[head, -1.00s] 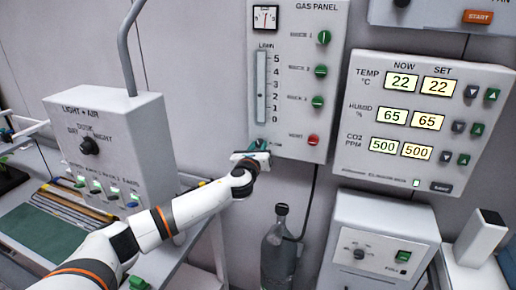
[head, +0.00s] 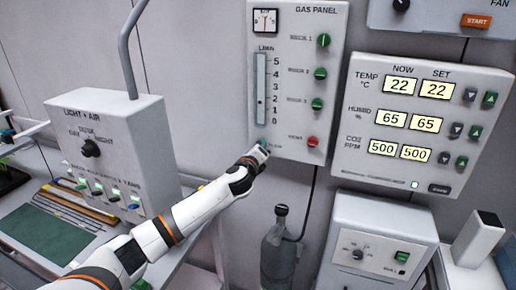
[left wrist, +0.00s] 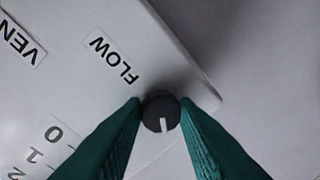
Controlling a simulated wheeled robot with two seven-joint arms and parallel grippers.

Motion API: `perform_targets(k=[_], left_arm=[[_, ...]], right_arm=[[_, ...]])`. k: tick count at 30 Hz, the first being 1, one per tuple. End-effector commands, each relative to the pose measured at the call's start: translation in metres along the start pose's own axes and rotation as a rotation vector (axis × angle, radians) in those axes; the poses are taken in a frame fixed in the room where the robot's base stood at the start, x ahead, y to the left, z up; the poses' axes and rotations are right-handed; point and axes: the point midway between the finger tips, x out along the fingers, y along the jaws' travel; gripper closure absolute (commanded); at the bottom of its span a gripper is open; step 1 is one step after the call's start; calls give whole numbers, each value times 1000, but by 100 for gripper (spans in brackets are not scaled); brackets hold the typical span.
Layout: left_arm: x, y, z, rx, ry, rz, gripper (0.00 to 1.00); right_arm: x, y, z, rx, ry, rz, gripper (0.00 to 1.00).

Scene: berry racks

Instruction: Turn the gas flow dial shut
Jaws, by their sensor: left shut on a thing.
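The flow dial (left wrist: 158,113) is a small black knob with a white pointer line, at the lower corner of the gas panel (head: 288,80). In the left wrist view the line points toward the bottom of the picture, and the FLOW label (left wrist: 113,58) is up and left of the dial. My left gripper (head: 262,147) is shut on the dial, one teal fingertip on each side of it. In the head view the gripper hides the dial. The flow tube (head: 261,92) with its 0 to 5 scale stands above. My right gripper is out of view.
The red vent knob (head: 312,141) is close to the right of my left gripper. Several green knobs are higher on the panel. A grey bottle (head: 280,245) stands below. The light and air box (head: 110,140) is left of my arm.

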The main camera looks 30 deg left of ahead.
Motion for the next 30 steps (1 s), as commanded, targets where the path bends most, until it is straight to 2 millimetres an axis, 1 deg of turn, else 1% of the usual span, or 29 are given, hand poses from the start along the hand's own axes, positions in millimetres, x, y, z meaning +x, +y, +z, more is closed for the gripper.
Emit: perform_targets(k=[10,30], left_arm=[[0,0,-1,-330,-32,-8,96],[0,-1,-3,-961,-94,-21,96]], right_arm=[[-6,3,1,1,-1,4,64],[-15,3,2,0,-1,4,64]])
